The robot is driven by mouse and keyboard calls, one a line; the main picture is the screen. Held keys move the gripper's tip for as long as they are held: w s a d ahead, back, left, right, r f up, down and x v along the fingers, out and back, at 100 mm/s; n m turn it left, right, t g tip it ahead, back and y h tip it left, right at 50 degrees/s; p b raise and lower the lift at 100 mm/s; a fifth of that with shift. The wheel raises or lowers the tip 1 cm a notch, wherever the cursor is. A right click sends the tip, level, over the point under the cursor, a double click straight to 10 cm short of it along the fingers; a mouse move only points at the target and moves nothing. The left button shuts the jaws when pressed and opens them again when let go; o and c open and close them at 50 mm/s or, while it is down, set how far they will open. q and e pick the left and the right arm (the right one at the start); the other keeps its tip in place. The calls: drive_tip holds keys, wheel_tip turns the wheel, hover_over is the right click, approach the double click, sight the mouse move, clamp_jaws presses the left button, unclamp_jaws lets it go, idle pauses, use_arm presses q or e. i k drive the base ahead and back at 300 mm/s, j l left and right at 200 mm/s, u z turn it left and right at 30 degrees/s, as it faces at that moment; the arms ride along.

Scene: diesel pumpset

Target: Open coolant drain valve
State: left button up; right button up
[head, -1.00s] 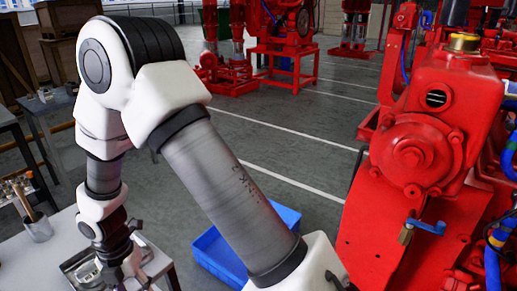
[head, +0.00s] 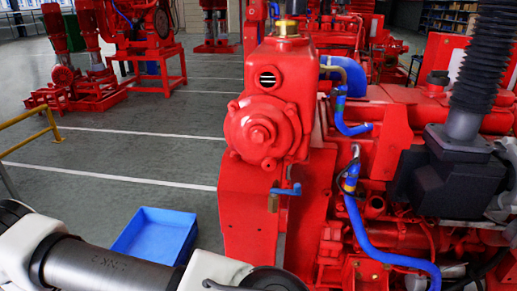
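In the head view, a small brass valve (head: 272,203) sits on the front of the red pumpset, low under its round cover. Its blue lever (head: 287,190) sticks out sideways to the right, roughly level. I take this to be the coolant drain valve. Links of my own arm cross the bottom left of the view, below and to the left of the valve. Neither of my grippers shows in the view. Nothing touches the lever.
A blue tray (head: 150,215) lies on the grey floor, left of the pumpset (head: 245,210). Blue hoses (head: 362,220) and a black ribbed duct (head: 484,60) are on the right. A yellow rail (head: 52,122) stands at left. Open floor lies between.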

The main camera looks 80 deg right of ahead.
sight(296, 192)
drive_tip(key=j+z, duration=0.15)
drive_tip(key=z, duration=1.8)
